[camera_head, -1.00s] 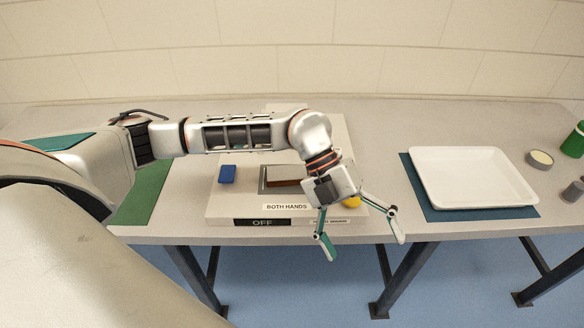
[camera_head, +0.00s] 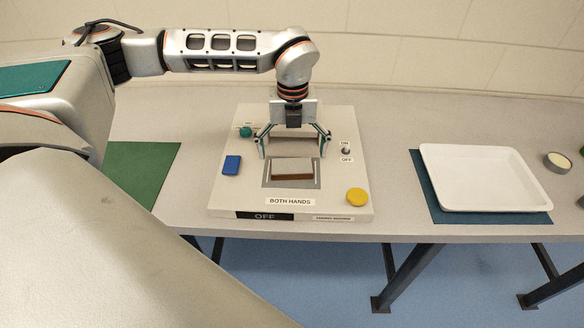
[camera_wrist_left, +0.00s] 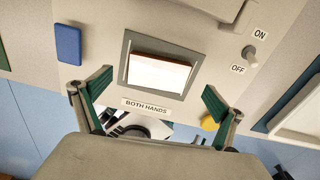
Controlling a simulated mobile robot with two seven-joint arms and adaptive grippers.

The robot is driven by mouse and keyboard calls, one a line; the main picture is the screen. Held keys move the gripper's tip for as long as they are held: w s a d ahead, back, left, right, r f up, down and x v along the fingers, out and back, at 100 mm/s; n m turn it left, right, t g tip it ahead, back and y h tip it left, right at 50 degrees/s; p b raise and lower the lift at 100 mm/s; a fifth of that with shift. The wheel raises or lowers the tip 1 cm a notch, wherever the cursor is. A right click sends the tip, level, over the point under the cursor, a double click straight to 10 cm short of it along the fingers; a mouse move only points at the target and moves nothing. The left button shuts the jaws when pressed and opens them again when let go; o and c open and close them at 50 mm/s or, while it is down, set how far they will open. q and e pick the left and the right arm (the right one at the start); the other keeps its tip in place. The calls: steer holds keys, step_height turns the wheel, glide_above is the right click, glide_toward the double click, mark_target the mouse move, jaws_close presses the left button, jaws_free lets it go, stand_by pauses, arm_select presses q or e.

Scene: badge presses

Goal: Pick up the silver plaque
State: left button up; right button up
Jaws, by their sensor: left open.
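The plaque (camera_head: 292,169) lies in the square grey recess of the badge press (camera_head: 225,200). Its top looks pale and its front edge is brown. In the left wrist view the plaque (camera_wrist_left: 158,73) looks glaring white inside its dark frame. My left gripper (camera_head: 293,149) points down over the press, fingers spread wide, with nothing between them. In the head view the fingertips appear just behind the plaque, one toward each side. In the left wrist view the fingers (camera_wrist_left: 157,82) stand apart on either side of it, not touching it. My right gripper is not in view.
The press has a blue block (camera_head: 232,165), a yellow button (camera_head: 356,196), a teal knob (camera_head: 246,131) and an ON/OFF switch (camera_head: 346,150). Its front display (camera_head: 265,216) reads OFF. A white tray (camera_head: 480,204) on a blue mat stands right. A green mat (camera_head: 140,190) lies left.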

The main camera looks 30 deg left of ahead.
mark_target(292, 166)
arm_select(q)
steer(key=shift+s+f, duration=0.15)
steer(key=shift+f, duration=0.5)
steer(key=shift+s+f, duration=0.15)
steer(key=shift+f, duration=0.95)
steer(key=c, duration=1.3)
steer(key=shift+o, duration=0.2)
steer(key=shift+w+r, duration=0.1)
steer(key=shift+r, duration=0.05)
